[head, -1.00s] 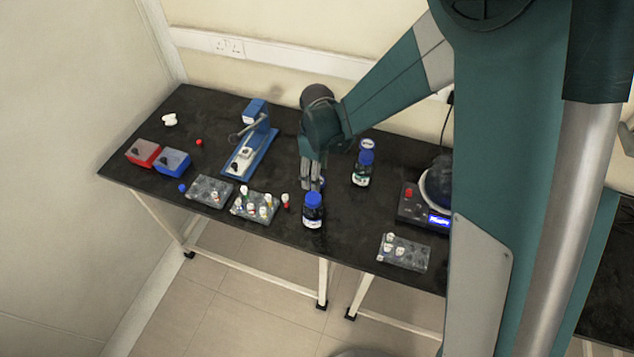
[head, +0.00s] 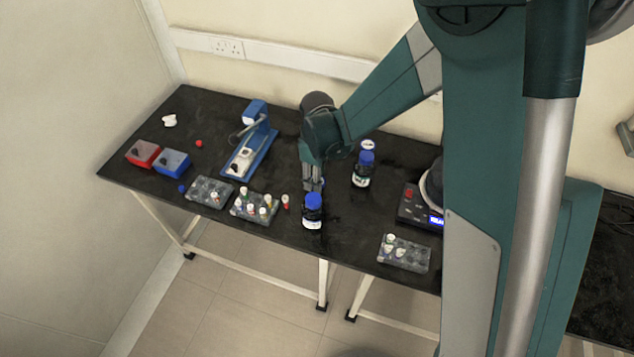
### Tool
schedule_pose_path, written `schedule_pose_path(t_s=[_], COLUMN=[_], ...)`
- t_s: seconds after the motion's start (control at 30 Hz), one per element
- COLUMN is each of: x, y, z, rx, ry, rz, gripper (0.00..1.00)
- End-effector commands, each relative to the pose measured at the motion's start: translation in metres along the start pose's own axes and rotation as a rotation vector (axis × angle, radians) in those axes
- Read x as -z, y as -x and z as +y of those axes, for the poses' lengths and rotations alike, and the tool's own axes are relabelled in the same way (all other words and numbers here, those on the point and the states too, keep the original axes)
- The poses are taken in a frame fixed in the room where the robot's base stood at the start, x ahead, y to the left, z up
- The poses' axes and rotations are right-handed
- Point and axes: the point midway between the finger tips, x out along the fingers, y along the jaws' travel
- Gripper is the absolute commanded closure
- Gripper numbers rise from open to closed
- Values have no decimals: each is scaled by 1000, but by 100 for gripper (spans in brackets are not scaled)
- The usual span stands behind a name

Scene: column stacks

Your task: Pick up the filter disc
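My gripper (head: 313,186) points down over the middle of the black table, just behind a dark bottle with a blue cap (head: 313,211). The fingertips are small and partly hidden, so I cannot tell whether they are open or shut. A small blue piece shows beside the fingertips, mostly hidden. I cannot make out the filter disc with certainty. A small white rounded piece (head: 169,120) lies at the far left of the table, well away from my gripper.
A second blue-capped bottle (head: 363,169) stands right of my gripper. Vial racks (head: 209,191) line the front edge, with another rack (head: 404,253) to the right. A blue press-like device (head: 250,150), red box (head: 143,153) and blue box (head: 172,162) stand left.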

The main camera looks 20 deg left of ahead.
Motion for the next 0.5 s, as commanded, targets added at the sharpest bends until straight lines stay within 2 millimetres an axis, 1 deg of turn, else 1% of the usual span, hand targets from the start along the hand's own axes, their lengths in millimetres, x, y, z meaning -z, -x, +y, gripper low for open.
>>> schedule_pose_path(t_s=[0.37,0.5], x=[0,0], y=[0,4], z=[0,0], rx=[0,0], ry=[0,0], rz=[0,0], gripper=[72,72])
